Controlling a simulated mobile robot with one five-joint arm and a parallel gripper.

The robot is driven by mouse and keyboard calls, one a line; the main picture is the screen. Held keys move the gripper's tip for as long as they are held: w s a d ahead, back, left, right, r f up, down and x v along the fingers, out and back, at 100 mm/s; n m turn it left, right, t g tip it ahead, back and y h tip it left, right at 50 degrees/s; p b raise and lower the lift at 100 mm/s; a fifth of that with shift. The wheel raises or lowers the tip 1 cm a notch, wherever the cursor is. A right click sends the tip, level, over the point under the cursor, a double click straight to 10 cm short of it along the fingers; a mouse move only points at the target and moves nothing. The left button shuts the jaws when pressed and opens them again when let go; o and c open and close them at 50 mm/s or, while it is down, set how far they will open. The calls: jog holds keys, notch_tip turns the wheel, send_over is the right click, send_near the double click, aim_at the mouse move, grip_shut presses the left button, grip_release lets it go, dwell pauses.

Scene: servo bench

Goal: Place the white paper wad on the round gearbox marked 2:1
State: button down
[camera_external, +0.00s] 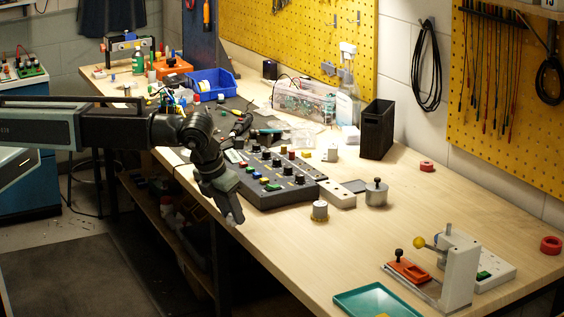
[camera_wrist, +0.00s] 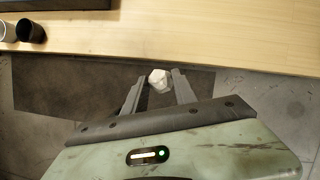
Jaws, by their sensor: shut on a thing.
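My gripper (camera_external: 231,212) hangs at the bench's front edge, left of the control box, pointing down. In the wrist view my gripper (camera_wrist: 159,76) is shut on the white paper wad (camera_wrist: 159,82), which sits between the fingertips, over the floor just off the bench edge. Two round metal parts stand on the bench to the right of my gripper: a small one with a yellowish base (camera_external: 320,211) and a wider grey one with a black knob (camera_external: 376,196). I cannot read a 2:1 marking on either.
A black bin (camera_external: 376,130) stands behind. A clamp fixture (camera_external: 462,265) and a teal tray (camera_external: 378,303) stand at the right front. The bench between is mostly clear.

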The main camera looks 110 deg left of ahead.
jog(key=shift+w, duration=0.3)
jog(key=shift+w+a+r+m, duration=0.1)
jog(key=shift+w+a+m, duration=0.05)
jog(key=shift+w+m, duration=0.15)
jog(key=shift+w+a+r+m, duration=0.1)
jog(key=shift+w+m, duration=0.1)
jog(key=shift+w, duration=0.15)
jog(key=a+r+n+p, duration=0.1)
jog(key=a+r+p, duration=0.35)
jog(key=a, duration=0.95)
jog(key=w+a, duration=0.1)
jog(key=w, duration=0.3)
jog(key=w+a+f+b, duration=0.1)
jog(key=w+a, duration=0.1)
jog(key=w, duration=0.3)
jog(key=w+a+f, duration=0.1)
jog(key=w+a, duration=0.1)
jog(key=w, duration=0.3)
